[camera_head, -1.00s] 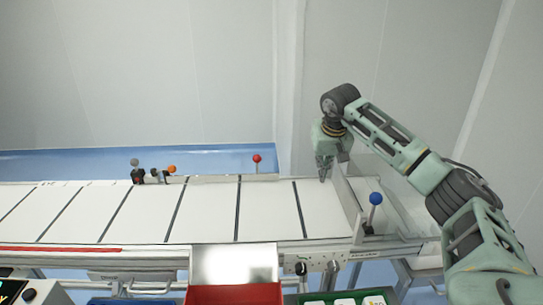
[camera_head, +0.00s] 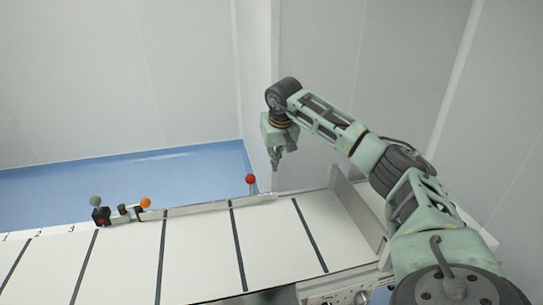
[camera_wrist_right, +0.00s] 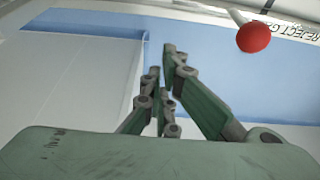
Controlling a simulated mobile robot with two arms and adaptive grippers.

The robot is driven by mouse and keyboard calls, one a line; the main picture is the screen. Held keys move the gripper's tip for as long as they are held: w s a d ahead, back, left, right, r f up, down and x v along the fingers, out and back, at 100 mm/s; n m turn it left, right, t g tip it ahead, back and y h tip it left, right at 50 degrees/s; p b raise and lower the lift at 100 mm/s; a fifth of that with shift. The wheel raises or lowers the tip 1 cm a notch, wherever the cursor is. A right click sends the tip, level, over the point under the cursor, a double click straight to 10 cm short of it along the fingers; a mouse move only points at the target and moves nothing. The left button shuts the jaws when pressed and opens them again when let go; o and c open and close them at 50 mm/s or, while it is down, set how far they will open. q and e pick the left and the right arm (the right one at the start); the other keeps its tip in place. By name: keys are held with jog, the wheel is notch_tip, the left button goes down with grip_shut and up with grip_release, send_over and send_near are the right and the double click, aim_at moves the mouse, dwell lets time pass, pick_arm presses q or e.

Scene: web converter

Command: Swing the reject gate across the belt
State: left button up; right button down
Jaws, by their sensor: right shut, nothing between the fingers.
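The reject gate (camera_head: 205,209) is a thin pale bar along the far edge of the white belt (camera_head: 190,255), with a red ball knob (camera_head: 250,179) standing up near its right end. In the right wrist view the red ball (camera_wrist_right: 253,37) is at the upper right, beside lettering that reads "REJECT GA". My right gripper (camera_head: 276,167) is shut and empty, pointing down beyond the belt's far edge, a little right of the red ball and apart from it. Its fingers (camera_wrist_right: 160,65) fill the middle of the wrist view. My left gripper is out of view.
A grey ball lever (camera_head: 96,202) and an orange knob (camera_head: 145,203) stand at the far edge to the left. A raised plate (camera_head: 355,210) crosses the belt's right end. Blue floor (camera_head: 130,175) and a pale wall lie behind. The belt surface is clear.

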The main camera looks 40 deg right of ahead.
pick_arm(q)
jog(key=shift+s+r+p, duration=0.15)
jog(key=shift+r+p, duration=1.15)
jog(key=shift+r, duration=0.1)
pick_arm(e)
jog(key=shift+s+a+f, duration=0.15)
jog(key=shift+s+f, duration=0.05)
jog(key=shift+f, duration=0.9)
jog(key=shift+s+a+f, duration=0.15)
jog(key=shift+f, duration=1)
jog(key=shift+s+a+f, duration=0.15)
jog(key=shift+s+f, duration=0.05)
jog(key=shift+f, duration=0.9)
